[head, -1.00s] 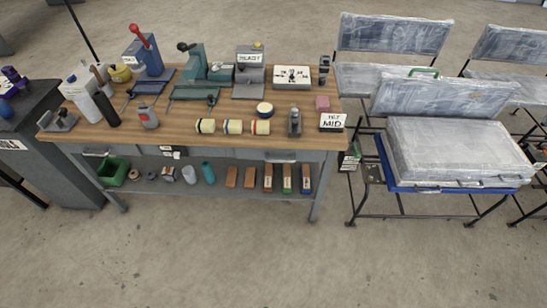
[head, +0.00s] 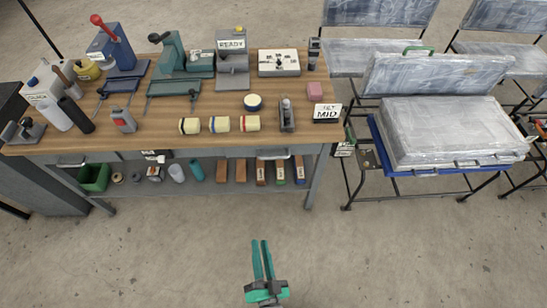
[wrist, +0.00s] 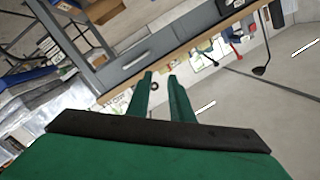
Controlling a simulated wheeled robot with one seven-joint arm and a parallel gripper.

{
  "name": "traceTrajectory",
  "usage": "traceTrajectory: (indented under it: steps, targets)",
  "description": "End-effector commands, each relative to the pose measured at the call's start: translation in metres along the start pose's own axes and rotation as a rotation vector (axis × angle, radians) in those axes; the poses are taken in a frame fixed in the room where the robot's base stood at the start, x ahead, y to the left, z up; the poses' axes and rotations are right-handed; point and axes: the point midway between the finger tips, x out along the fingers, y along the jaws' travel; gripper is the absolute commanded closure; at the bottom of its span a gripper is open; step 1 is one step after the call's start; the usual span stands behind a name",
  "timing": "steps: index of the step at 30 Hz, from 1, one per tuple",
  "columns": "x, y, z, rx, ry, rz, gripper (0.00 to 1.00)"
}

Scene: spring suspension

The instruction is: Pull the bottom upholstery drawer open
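My green gripper (head: 262,243) is in the head view, low in front of the workbench (head: 160,143) over bare floor. Its two fingers also show in the wrist view (wrist: 160,76), apart with nothing between them. Under the bench top, a grey drawer front has a bar handle (head: 272,154) at the right, and another handle (head: 72,163) is at the left. The wrist view shows a grey drawer front with a handle (wrist: 135,60) beyond the fingertips, not touched. No drawer looks pulled out. I cannot tell which is the bottom upholstery drawer.
A lower shelf (head: 140,188) holds a green bin (head: 93,177), rolls and several blocks. Tools and a "MID" sign (head: 326,112) stand on the bench top. The front floor is clear.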

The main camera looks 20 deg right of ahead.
Motion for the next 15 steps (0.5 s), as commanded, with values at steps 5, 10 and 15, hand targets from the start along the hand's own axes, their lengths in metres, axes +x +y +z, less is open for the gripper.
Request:
traceTrajectory:
  steps: [5, 10, 15]
  targets:
    - [0.07, 0.031, 0.008, 0.247, 0.082, -0.022, 0.8]
    - [0.137, 0.057, 0.003, 0.484, 0.148, -0.06, 0.8]
    - [0.195, 0.079, -0.012, 0.689, 0.2, -0.105, 0.8]
